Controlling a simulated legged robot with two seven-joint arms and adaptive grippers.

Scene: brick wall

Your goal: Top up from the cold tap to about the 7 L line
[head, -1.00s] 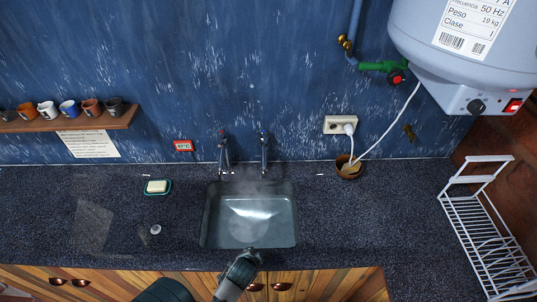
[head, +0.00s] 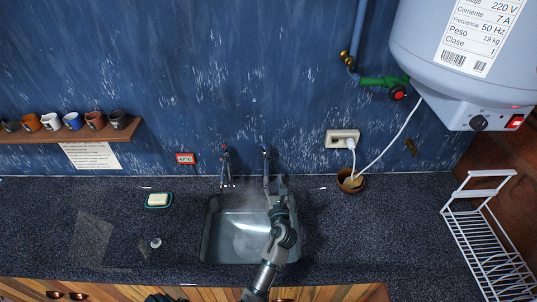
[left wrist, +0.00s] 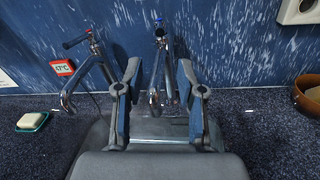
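The blue-marked tap (head: 266,160) stands on the right behind the sink (head: 206,232); it also shows in the left wrist view (left wrist: 160,45). The red-marked tap (head: 225,160) is to its left and shows in the wrist view (left wrist: 92,45). My left gripper (head: 277,186) reaches over the sink's right side. In the wrist view its fingers (left wrist: 159,72) are spread apart, with the blue-marked tap seen between them; I cannot tell whether they touch it. Pale steam hangs over the sink. The sink's water level and any litre marks cannot be made out. My right gripper is not in view.
A small red display (head: 185,159) hangs on the wall. Soap in a dish (head: 158,200) and a round plug (head: 156,243) lie left of the sink. A brown bowl (head: 351,181) stands right, under a white cable. A white rack (head: 490,240) is far right.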

